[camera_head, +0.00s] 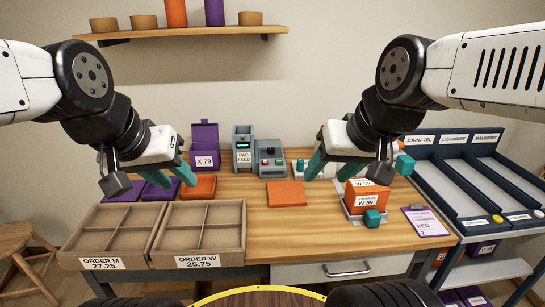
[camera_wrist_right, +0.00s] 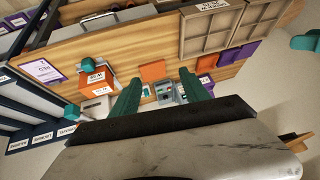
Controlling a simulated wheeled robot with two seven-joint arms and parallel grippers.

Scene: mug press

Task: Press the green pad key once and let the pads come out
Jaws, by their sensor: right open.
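The grey pad feeder (camera_head: 243,148), labelled PAD FEED and with a small lit display, stands at the back of the table. My right gripper (camera_head: 328,176) is open and empty, above the table to the right of the box. Its two teal fingers also show apart in the right wrist view (camera_wrist_right: 160,95). My left gripper (camera_head: 173,179) is open and empty, above the purple and orange squares left of the feeder.
An orange square (camera_head: 285,193) lies before the control box. Divided trays, ORDER M (camera_head: 112,228) and ORDER W (camera_head: 205,215), stand front left. An orange W 59 box (camera_head: 366,197), a teal block (camera_head: 372,218) and a purple-edged card (camera_head: 427,222) are at right, near a sloped rack (camera_head: 470,180).

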